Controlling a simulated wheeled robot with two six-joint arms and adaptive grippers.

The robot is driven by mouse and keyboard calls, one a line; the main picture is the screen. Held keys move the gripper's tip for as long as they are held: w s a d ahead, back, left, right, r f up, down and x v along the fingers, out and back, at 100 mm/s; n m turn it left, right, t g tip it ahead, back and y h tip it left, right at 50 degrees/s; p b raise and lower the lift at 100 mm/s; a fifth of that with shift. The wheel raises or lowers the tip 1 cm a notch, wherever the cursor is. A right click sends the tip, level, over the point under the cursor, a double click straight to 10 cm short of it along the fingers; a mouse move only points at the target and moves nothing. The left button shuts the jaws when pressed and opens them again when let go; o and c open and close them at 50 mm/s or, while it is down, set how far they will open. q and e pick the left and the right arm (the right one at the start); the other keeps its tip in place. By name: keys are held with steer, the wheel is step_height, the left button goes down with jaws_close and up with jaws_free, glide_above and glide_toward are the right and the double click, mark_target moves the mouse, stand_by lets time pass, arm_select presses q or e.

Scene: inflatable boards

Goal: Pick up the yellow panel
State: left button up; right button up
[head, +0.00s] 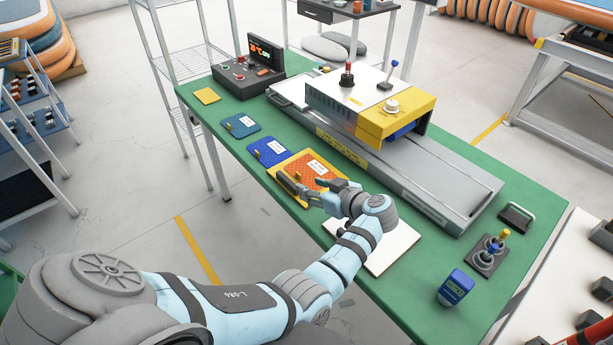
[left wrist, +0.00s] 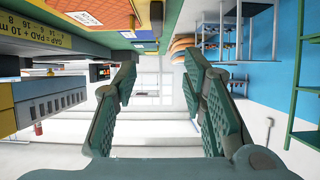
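A small yellow panel (head: 207,96) lies flat at the far left corner of the green table. A larger yellow panel (head: 284,164) lies nearer, mostly covered by an orange textured panel (head: 318,166) with a white label. I cannot tell from the pictures which yellow one is named. My left gripper (head: 305,188) is over the near edge of the orange panel. In the left wrist view its two fingers (left wrist: 160,80) are spread apart with nothing between them. I cannot tell whether the gripper touches the orange panel. My right gripper is out of view.
A blue panel (head: 268,151) and a teal panel (head: 240,125) lie between the yellow ones. A grey track with a yellow-and-white press (head: 385,118) runs behind. A white board (head: 395,250) lies beneath my wrist. A control box (head: 245,75) stands at the back.

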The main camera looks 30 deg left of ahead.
arm_select(q)
steer(key=b, duration=0.3)
glide_toward(288, 180)
steer(key=a, duration=0.2)
steer(key=a+f, duration=0.1)
steer(key=a, duration=0.1)
steer(key=shift+w, duration=0.2)
steer(key=w+a+f+b, duration=0.1)
steer(key=b, duration=0.1)
steer(key=w+a+f+b, duration=0.1)
steer(key=a+f+b, duration=0.1)
steer(key=shift+a+f, duration=0.1)
steer(key=shift+a, duration=0.3)
steer(key=shift+c, duration=0.4)
jaws_close()
